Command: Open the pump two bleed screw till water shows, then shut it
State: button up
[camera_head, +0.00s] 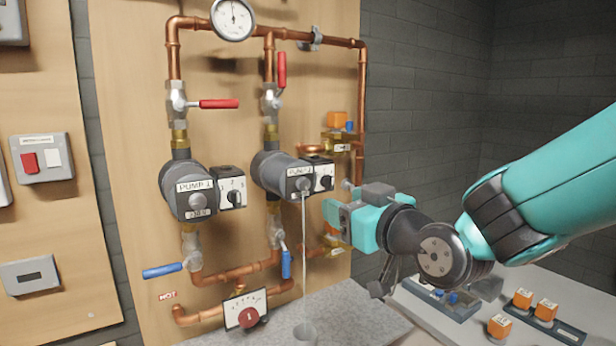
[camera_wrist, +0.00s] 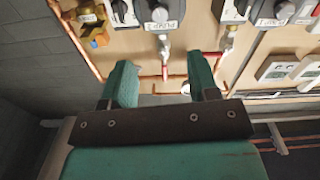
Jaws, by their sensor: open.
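Pump two (camera_head: 280,174) is the right of two grey pumps on the wooden board, with its label on the front. Its bleed screw (camera_head: 303,184) is at the middle of the front face. My gripper (camera_head: 334,218) is open and empty, right of and below the pump front, apart from the screw.
Pump one (camera_head: 190,190) stands to the left. Red-handled valves (camera_head: 218,104) sit above the pumps and blue-handled valves (camera_head: 163,271) below. Copper pipes and a gauge (camera_head: 233,18) surround them. Orange parts (camera_head: 523,298) lie on the bench at right.

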aim_at(305, 186)
jog(key=p+x, duration=0.4)
jog(key=x, duration=0.8)
jog(key=shift+s, duration=0.1)
jog(key=c, duration=0.9)
jog(key=shift+c, duration=0.2)
